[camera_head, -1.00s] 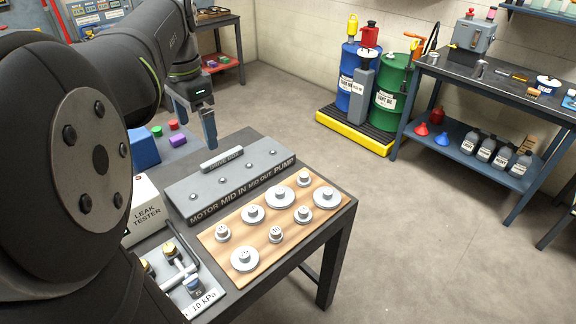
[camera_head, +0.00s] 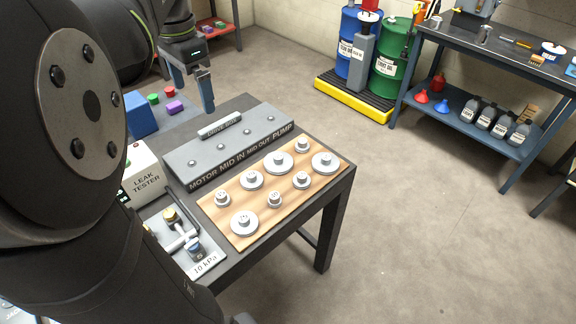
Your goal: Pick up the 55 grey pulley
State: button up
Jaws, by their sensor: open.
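Several grey pulleys of different sizes stand on a wooden board (camera_head: 228,224). Large ones are at the near left (camera_head: 244,223), at the back middle (camera_head: 279,162) and at the right (camera_head: 325,162). A medium one (camera_head: 251,180) is at the left back. Small ones are at the left (camera_head: 222,199), front middle (camera_head: 274,200), right middle (camera_head: 301,180) and back right (camera_head: 302,145). Their number marks are too small to read, so I cannot tell which is 55. My gripper (camera_head: 194,105) is open and empty, up behind the board, with its fingers pointing down.
A grey block (camera_head: 190,163) labelled MOTOR, MID IN, MID OUT, PUMP stands between my gripper and the board. A leak tester (camera_head: 144,180) and a 10 kPa fixture (camera_head: 205,264) are on the left. Coloured blocks (camera_head: 175,107) lie behind.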

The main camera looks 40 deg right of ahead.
dwell(0.4)
jog(key=c, duration=0.6)
jog(key=shift+o, duration=0.2)
jog(key=m, duration=0.2)
send_over(302, 175)
notch_tip(302, 175, down, 17)
jog(key=f, duration=0.7)
jog(key=s+f, duration=0.1)
jog(key=f, duration=0.3)
jog(key=shift+d+f, duration=0.3)
jog(key=shift+w+a+f, duration=0.1)
jog(key=shift+w+f, duration=0.05)
jog(key=shift+f, duration=0.85)
jog(key=shift+w+a+f, duration=0.1)
jog(key=shift+w+f, duration=0.1)
jog(key=shift+f, duration=0.75)
jog(key=shift+w+f, duration=0.15)
jog(key=shift+f, duration=0.85)
